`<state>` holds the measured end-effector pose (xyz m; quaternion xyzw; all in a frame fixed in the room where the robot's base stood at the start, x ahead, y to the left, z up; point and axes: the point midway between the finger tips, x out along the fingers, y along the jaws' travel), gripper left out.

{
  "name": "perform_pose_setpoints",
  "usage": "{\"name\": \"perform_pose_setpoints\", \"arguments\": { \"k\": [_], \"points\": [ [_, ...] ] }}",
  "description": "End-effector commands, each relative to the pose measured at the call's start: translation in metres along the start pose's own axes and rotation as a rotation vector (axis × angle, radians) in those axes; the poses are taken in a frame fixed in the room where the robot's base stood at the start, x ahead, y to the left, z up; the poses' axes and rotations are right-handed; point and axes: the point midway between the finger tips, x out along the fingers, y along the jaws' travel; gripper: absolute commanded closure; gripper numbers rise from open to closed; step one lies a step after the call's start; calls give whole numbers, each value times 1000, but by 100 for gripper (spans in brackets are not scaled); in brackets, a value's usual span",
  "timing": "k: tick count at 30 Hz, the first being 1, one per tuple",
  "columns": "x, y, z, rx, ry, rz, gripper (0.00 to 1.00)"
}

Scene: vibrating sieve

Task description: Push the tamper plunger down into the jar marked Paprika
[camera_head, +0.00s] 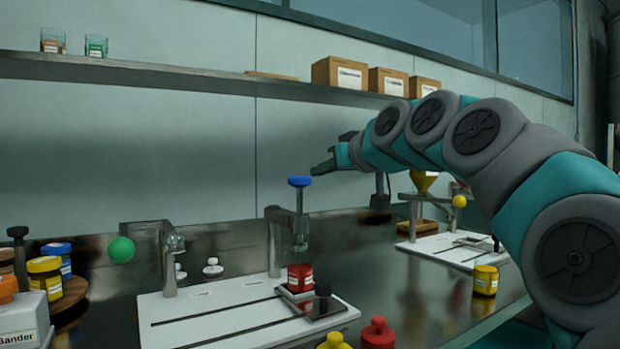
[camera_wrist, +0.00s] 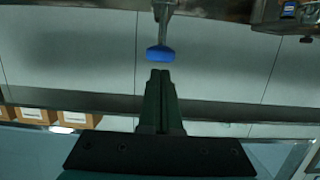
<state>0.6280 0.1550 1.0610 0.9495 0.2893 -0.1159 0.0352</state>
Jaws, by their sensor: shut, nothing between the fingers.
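A tamper with a blue knob (camera_head: 299,181) stands raised on a metal stand (camera_head: 275,240) at the middle of the bench. A red jar (camera_head: 300,278) sits below it on a slotted white base plate; its label is too small to read. My gripper (camera_head: 322,169) is shut and empty, reaching in from the right, just right of the knob and slightly above it. In the wrist view the closed fingertips (camera_wrist: 160,76) point at the blue knob (camera_wrist: 160,53), with a small gap between them in the picture.
A second white station with a yellow funnel (camera_head: 424,181) stands at the right. A yellow jar (camera_head: 485,280) is on the bench. Red (camera_head: 378,333) and yellow (camera_head: 334,342) knobbed objects are at the front. A shelf (camera_head: 200,78) with boxes runs behind. A green ball (camera_head: 121,249) is at the left.

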Motion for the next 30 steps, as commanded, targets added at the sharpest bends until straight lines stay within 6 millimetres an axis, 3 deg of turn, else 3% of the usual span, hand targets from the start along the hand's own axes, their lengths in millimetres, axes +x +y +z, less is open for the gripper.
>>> {"name": "perform_pose_setpoints", "arguments": {
  "k": [3,7,30],
  "points": [
    [-19,1,0,0,2,2,100],
    [-30,0,-1,-1,2,1,100],
    [-30,0,0,-1,-1,0,100]
  ]
}}
